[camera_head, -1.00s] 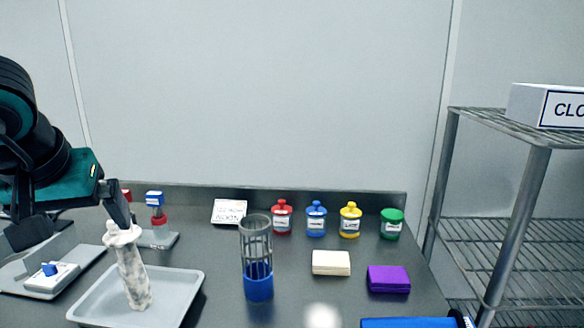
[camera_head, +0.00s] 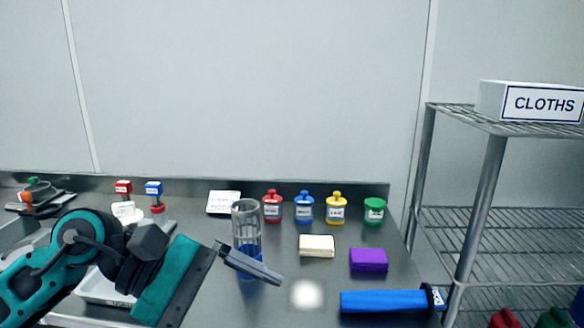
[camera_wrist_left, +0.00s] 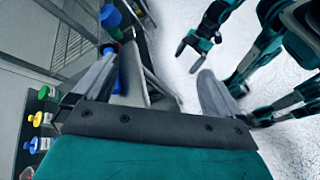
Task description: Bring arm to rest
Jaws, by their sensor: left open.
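My left gripper (camera_head: 250,264) reaches in from the left in the head view, low over the table in front of the clear slotted cylinder (camera_head: 246,220) with a blue base. It covers part of that cylinder. In the left wrist view my left gripper (camera_wrist_left: 152,92) has its fingers wide apart with nothing held between them. My right gripper (camera_wrist_left: 189,55) shows in the left wrist view, away from the table over the pale floor, and its fingers look apart. The grey tray (camera_head: 98,288) is mostly hidden behind my left arm. A white top (camera_head: 125,210) shows above that arm.
Red (camera_head: 272,208), blue (camera_head: 304,208), yellow (camera_head: 336,208) and green (camera_head: 374,212) containers line the back. A cream block (camera_head: 317,246), a purple block (camera_head: 368,260) and a blue roll (camera_head: 385,301) lie on the right. A wire shelf (camera_head: 500,122) holds the cloths box (camera_head: 540,103).

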